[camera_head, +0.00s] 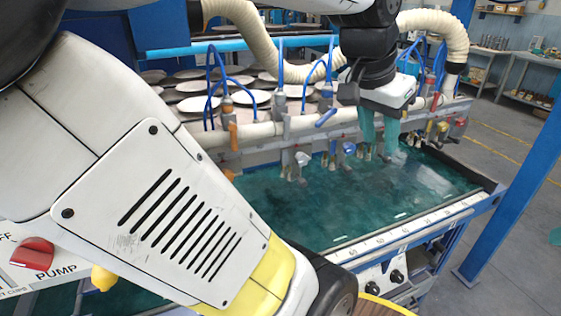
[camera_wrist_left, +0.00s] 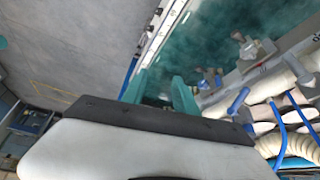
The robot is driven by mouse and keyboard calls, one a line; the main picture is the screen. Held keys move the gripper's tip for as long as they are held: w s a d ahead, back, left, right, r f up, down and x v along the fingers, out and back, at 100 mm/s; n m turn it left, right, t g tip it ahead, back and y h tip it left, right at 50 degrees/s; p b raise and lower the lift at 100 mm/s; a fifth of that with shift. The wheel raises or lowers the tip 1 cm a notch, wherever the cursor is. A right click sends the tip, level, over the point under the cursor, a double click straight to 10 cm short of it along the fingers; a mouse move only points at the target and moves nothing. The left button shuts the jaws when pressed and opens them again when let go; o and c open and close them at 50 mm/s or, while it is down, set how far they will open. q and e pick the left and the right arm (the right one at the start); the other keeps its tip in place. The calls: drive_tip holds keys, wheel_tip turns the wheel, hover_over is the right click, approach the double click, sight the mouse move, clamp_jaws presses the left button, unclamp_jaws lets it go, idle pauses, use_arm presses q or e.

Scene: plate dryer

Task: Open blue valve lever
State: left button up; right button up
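The blue valve lever (camera_head: 326,117) sits on the pale horizontal pipe in the head view, slanting up to the right. In the left wrist view the blue lever (camera_wrist_left: 238,101) shows right of the fingers. My left gripper (camera_head: 379,145) has two teal fingers pointing down, spread apart with nothing between them. It is to the right of the blue lever in the head view and apart from it. The left wrist view also shows my left gripper (camera_wrist_left: 159,90) open over the teal tray surface. My right gripper is not in view.
An orange lever (camera_head: 233,136) and a red lever (camera_head: 435,101) sit along the same pipe (camera_head: 270,130). Blue hoses (camera_head: 281,75) rise around the valves. Grey nozzles (camera_head: 302,160) stand below over the teal tray (camera_head: 330,210). A blue post (camera_head: 515,170) stands at right.

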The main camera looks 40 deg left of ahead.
use_arm(q)
drive_tip(key=s+d+f+n+t+h, duration=0.1)
drive_tip(key=s+d+f, duration=0.2)
drive_tip(key=d, duration=0.1)
drive_tip(key=shift+s+d+f+n, duration=0.15)
drive_tip(key=shift+d+f+n, duration=0.05)
drive_tip(key=shift+f+n, duration=0.2)
